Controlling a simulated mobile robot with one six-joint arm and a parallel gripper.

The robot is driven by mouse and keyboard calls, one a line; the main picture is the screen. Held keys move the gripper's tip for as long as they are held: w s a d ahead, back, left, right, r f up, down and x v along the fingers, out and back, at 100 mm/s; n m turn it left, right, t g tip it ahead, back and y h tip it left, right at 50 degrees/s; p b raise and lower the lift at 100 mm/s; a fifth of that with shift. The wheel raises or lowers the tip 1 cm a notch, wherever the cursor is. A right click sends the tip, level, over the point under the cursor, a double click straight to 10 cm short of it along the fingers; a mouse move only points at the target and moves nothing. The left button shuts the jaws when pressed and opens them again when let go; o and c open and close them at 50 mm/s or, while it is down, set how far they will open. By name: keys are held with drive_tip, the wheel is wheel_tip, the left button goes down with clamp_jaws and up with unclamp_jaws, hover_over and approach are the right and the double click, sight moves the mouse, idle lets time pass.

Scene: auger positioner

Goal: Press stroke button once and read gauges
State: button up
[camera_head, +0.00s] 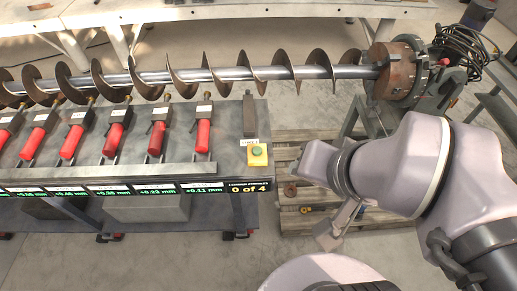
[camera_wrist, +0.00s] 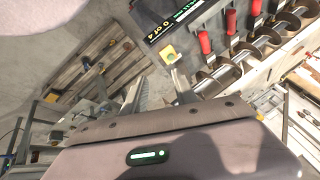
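The stroke button is a green button on a yellow box (camera_head: 257,154) at the right end of the grey bench. It also shows in the wrist view (camera_wrist: 169,54), beyond the fingertips. A black gauge strip (camera_head: 158,190) along the bench front shows green readings; the right ones look like +0.22 mm and +0.11 mm, the leftmost are cut off or hard to read. The panel at its right end (camera_head: 248,189) reads "0 of 4". My gripper (camera_wrist: 156,88) is open and empty, its two fingers apart. In the head view it hangs right of the button, apart from it.
A long rusty auger (camera_head: 200,76) lies behind several red-handled clamps (camera_head: 203,135) on the bench. A rusty chuck (camera_head: 392,72) holds its right end. A wooden pallet (camera_head: 290,205) lies on the floor right of the bench. A pale table (camera_head: 230,12) stands behind.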

drive_tip(key=shift+d, duration=0.35)
drive_tip(key=c, duration=0.3)
clamp_jaws()
drive_tip(key=shift+a, duration=0.1)
idle(0.6)
